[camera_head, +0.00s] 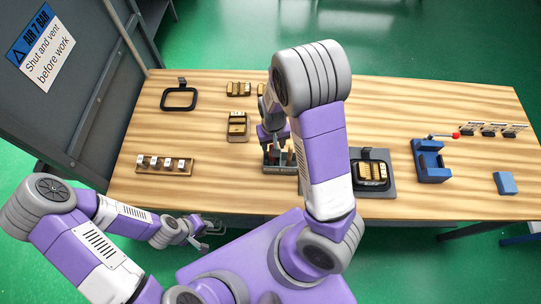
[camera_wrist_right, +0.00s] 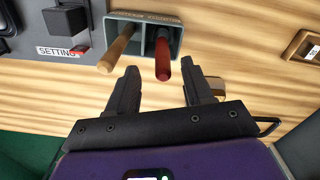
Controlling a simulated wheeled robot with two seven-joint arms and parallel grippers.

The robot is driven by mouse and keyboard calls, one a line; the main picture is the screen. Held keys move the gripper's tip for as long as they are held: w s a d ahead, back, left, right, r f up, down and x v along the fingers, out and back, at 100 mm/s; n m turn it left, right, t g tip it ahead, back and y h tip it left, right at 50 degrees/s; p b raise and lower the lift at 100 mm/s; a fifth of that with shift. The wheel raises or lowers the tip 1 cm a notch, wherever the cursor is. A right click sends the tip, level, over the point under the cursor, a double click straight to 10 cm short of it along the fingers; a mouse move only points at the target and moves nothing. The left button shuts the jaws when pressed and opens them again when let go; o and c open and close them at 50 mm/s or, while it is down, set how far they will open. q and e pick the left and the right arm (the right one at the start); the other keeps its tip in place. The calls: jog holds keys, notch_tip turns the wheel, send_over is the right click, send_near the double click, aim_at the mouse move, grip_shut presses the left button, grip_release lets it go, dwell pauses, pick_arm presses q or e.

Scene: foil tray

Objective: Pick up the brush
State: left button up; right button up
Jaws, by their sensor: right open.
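A grey-green holder (camera_wrist_right: 146,20) stands on the table with a tan wooden handle (camera_wrist_right: 117,48) and a red handle (camera_wrist_right: 162,58) sticking out of it. Which handle belongs to the brush cannot be told, as the tool heads are hidden in the holder. My right gripper (camera_wrist_right: 159,72) is open and empty, its fingertips just short of the red handle, which lies between them in the picture. In the head view the holder (camera_head: 270,168) is partly covered by my right arm. My left gripper (camera_head: 199,236) hangs off the table's front edge, holding nothing visible.
A block with several labelled pieces (camera_head: 163,165) is on the left of the wooden table (camera_head: 220,92). A black-framed tray (camera_head: 384,171), a blue fixture (camera_head: 431,165) with a red-knobbed lever and a blue block (camera_head: 506,183) stand to the right. A grey cabinet (camera_head: 85,90) borders the left.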

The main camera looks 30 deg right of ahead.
notch_tip(320, 180, down, 5)
jog(key=shift+w+a+f, duration=0.1)
jog(key=shift+w+f, duration=0.05)
jog(key=shift+f, duration=0.05)
jog(key=shift+c, duration=0.5)
grip_shut()
